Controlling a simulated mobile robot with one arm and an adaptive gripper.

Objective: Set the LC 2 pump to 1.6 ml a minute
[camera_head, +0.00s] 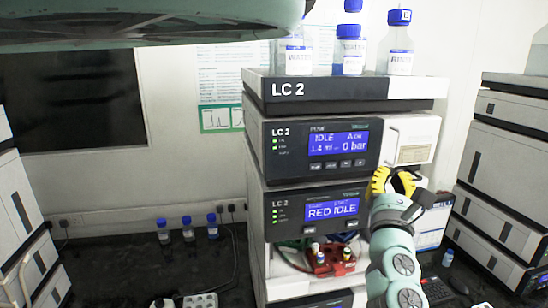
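The LC 2 pump (318,148) is the upper black-fronted module in the middle stack. Its blue screen (338,143) reads IDLE, what looks like 1.4 ml, and 0 bar. A row of small buttons (338,164) lies under the screen. My gripper (392,182), with yellow and dark fingers, is to the right of the pump front, beside the stack's right side and lower than the buttons. It is apart from the buttons. Its fingertips are small and partly overlapped, so I cannot tell whether they are open or shut.
Below the pump is another LC 2 module (290,213) reading RED IDLE. Bottles (399,50) stand on the top tray (320,90). More stacks stand at left (22,215) and right (510,160). A red rack (330,262) with vials is below. Part of my body covers the upper left.

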